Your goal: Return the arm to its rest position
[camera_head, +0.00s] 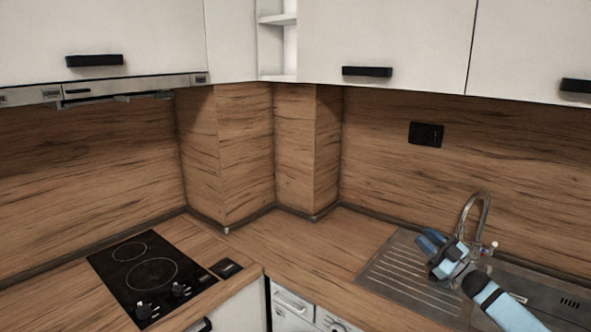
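My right gripper (427,241) is in the camera_head view at the lower right, at the end of my light-blue and black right arm, which comes in from the bottom edge. It appears in front of the sink's ribbed drainboard and the base of the tap. Its blue fingertips point up and left. They look close together, and the view is too small to tell whether they are apart. I see no object between them. My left gripper and arm are not in view.
A steel sink (381,275) with a curved tap (486,207) lies around my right gripper. A black cooktop (124,261) is at the left. The wooden counter (300,243) between them is clear. White wall cabinets (400,35) hang above.

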